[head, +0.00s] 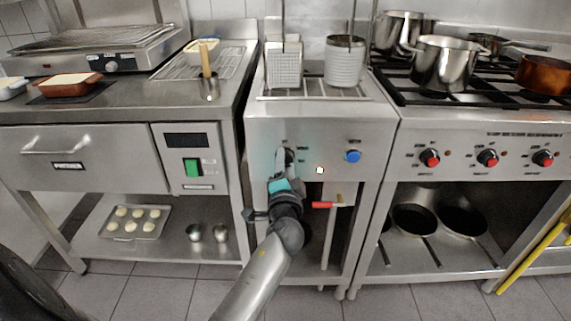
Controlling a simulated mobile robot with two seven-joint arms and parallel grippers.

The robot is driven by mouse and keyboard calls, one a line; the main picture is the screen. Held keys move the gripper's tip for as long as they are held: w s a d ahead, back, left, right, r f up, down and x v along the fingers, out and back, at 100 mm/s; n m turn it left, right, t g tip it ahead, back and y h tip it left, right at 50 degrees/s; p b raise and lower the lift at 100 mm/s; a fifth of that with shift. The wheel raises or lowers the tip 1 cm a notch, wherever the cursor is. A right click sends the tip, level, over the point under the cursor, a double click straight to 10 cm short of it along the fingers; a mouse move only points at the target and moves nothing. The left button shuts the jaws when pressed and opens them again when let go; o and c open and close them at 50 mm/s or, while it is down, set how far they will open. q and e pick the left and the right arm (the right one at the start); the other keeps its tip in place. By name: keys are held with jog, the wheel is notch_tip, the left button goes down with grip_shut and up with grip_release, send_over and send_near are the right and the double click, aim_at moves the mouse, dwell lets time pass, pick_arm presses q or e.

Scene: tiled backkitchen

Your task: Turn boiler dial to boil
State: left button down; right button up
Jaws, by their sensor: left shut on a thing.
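The boiler (262,122) is the steel unit in the middle of the head view, with baskets on its top. Its dial (289,154) is on the left of the front panel and is mostly hidden by my left gripper (286,160). My left gripper is shut on the dial, with its arm reaching up from below. Where the dial points cannot be read. A small lit lamp (320,170) and a blue knob (353,156) are to the right on the same panel. My right gripper is not in view.
A red-handled valve (325,205) sticks out below the panel, right of my left arm. A stove (480,120) with red knobs and pots stands at the right. A counter (130,105) with a drawer stands at the left. Floor shows in front.

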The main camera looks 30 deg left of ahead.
pick_arm(q)
jog(key=shift+r, duration=0.15)
jog(key=shift+c, duration=1.4)
grip_release()
jog(key=v, duration=1.5)
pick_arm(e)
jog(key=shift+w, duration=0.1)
pick_arm(q)
jog(key=shift+d, duration=0.1)
